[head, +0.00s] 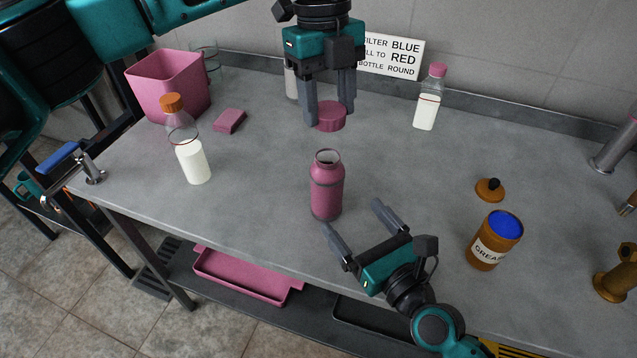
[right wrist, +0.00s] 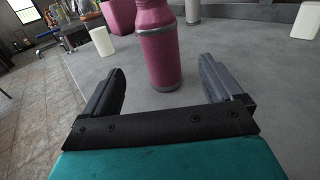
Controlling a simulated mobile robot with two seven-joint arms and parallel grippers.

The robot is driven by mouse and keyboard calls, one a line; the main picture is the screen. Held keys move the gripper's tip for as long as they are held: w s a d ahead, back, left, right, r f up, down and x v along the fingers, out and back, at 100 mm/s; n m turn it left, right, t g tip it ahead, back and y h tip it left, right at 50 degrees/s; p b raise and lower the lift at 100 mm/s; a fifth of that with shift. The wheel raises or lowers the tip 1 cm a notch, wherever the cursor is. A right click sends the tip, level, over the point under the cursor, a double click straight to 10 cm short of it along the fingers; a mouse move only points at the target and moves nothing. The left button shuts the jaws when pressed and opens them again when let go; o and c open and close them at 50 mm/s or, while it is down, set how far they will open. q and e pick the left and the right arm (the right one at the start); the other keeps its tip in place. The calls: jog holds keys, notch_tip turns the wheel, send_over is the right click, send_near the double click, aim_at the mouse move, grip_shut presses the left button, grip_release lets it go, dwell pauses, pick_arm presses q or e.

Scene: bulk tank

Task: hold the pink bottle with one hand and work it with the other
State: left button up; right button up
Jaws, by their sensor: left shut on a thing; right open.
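The pink bottle (head: 327,190) stands upright on the grey counter, its mouth open and uncapped. My left gripper (head: 329,118) is behind it in the head view, shut on a round pink lid (head: 331,117). I cannot tell whether the lid touches the counter. My right gripper (head: 352,215) is open and empty, just in front of the bottle, its fingers pointing towards it. In the right wrist view the bottle (right wrist: 159,48) stands upright between and beyond the open fingers (right wrist: 162,70), apart from both; its top is cut off.
A bottle with an orange cap (head: 194,162) and a pink bin (head: 170,85) stand left, near a pink block (head: 229,121). A pink-capped bottle (head: 427,108) stands at the back. An open grease jar (head: 490,250) and its lid (head: 490,190) are right.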

pick_arm(q)
jog(key=shift+s, duration=0.1)
dwell(0.3)
pick_arm(e)
jog(key=x, duration=1.2)
jog(key=shift+c, duration=0.4)
jog(key=c, duration=1.4)
pick_arm(q)
send_over(329, 163)
jog(key=shift+w+a+f, duration=0.1)
jog(key=shift+w+f, duration=0.05)
jog(key=shift+f, duration=1.1)
jog(key=shift+w+a+f, duration=0.1)
jog(key=shift+f, duration=1.1)
pick_arm(e)
jog(key=shift+c, duration=0.2)
pick_arm(q)
jog(key=shift+f, duration=0.1)
jog(key=shift+f, duration=0.8)
jog(key=shift+f, duration=0.55)
